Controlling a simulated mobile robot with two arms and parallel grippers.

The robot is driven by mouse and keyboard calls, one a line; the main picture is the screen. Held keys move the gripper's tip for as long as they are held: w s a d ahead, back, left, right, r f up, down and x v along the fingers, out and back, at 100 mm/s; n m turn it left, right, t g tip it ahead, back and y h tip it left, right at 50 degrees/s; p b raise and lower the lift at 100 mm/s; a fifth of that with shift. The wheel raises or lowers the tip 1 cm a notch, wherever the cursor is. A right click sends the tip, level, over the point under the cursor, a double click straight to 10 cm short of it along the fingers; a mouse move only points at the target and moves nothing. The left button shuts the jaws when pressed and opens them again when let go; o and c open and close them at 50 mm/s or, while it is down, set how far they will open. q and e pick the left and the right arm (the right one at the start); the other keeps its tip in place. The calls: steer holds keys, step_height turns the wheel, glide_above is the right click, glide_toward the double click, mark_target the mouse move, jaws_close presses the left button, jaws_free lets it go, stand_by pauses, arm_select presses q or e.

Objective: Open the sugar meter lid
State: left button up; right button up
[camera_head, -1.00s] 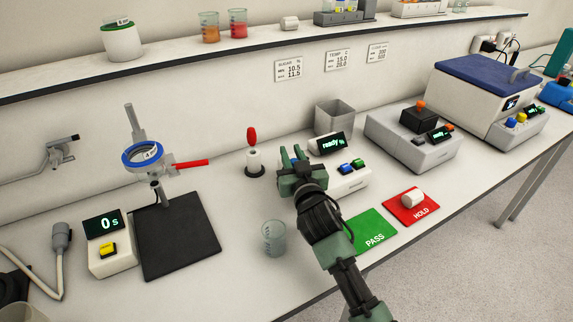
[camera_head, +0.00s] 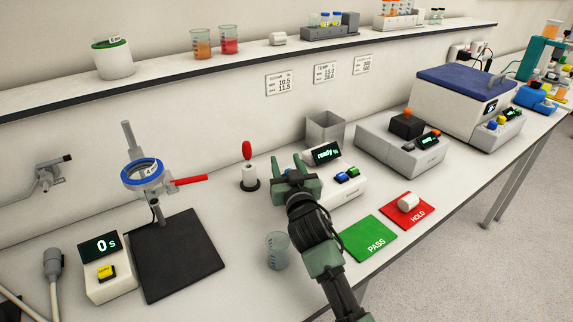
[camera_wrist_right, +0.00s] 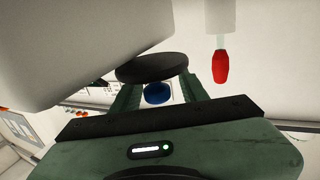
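The sugar meter (camera_head: 349,187) appears to be the white device with a "ready %" display and blue and green buttons. My right gripper (camera_head: 296,170) is at its left side, fingers apart, and covers part of it. In the right wrist view, a dark round disc (camera_wrist_right: 150,67), probably the lid, lies beside a large white body and across the fingertips of my right gripper (camera_wrist_right: 158,88). A blue round part (camera_wrist_right: 157,94) shows between the fingers. I cannot tell whether the fingers touch either. My left gripper is not in view.
A red-topped tool (camera_head: 247,152) stands in a holder just left of my right gripper, close to it. A clear beaker (camera_head: 277,250) stands in front. A grey bin (camera_head: 325,128) is behind the meter. Green PASS (camera_head: 369,239) and red HOLD (camera_head: 417,214) mats lie to the right.

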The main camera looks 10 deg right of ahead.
steer(key=shift+f, duration=0.1)
steer(key=shift+s, duration=0.6)
steer(key=s+b, duration=0.1)
steer(key=s, duration=0.5)
steer(key=shift+s, duration=0.35)
